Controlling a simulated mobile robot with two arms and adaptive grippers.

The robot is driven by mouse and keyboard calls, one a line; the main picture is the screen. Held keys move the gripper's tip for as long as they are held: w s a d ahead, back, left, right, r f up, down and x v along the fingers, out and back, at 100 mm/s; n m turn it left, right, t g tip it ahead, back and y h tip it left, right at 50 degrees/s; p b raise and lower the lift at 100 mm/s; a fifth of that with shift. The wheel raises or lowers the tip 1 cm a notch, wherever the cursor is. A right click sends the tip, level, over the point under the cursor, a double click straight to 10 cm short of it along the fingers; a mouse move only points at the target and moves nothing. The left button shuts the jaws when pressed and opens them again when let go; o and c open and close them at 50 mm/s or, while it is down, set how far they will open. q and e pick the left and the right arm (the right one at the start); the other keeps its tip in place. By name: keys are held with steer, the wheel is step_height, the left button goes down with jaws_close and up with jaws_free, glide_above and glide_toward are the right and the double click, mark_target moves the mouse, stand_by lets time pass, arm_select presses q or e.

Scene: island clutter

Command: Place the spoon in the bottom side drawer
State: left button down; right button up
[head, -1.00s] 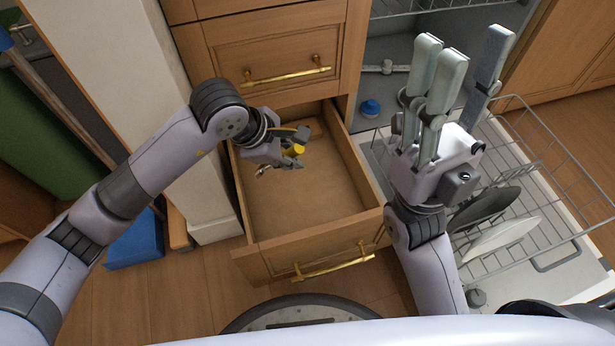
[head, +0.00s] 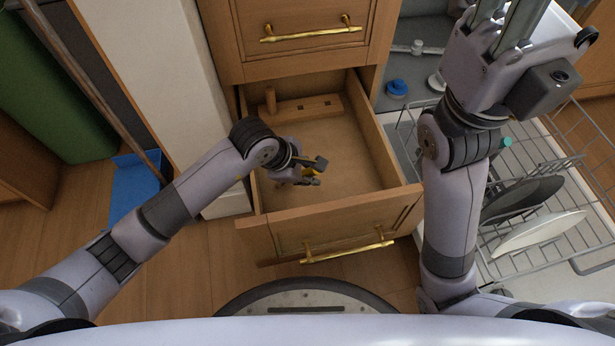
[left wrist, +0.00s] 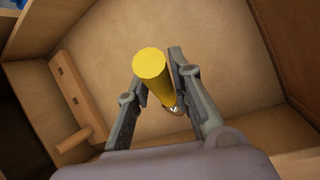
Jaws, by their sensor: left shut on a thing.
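The spoon (left wrist: 152,66) shows in the left wrist view as a thick yellow handle with a bit of shiny metal low between the fingers. Its bowl is hidden. My left gripper (head: 318,172) is shut on it, over the left part of the open bottom drawer (head: 288,236). In the head view, only a little yellow shows at the fingers. I cannot tell whether the spoon touches the drawer floor. My right gripper (head: 508,38) is up at the top right, its fingertips cut off by the frame edge.
A wooden piece with a peg (head: 305,108) lies at the back of the drawer; the drawer floor before it is bare. A closed drawer (head: 300,58) is above. The dishwasher rack (head: 575,160) with plates is at right, a blue bin (head: 133,190) at left.

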arm_select(q)
steer(key=shift+f, duration=0.5)
steer(key=c, duration=1.4)
jaws_free()
steer(key=shift+f, duration=0.1)
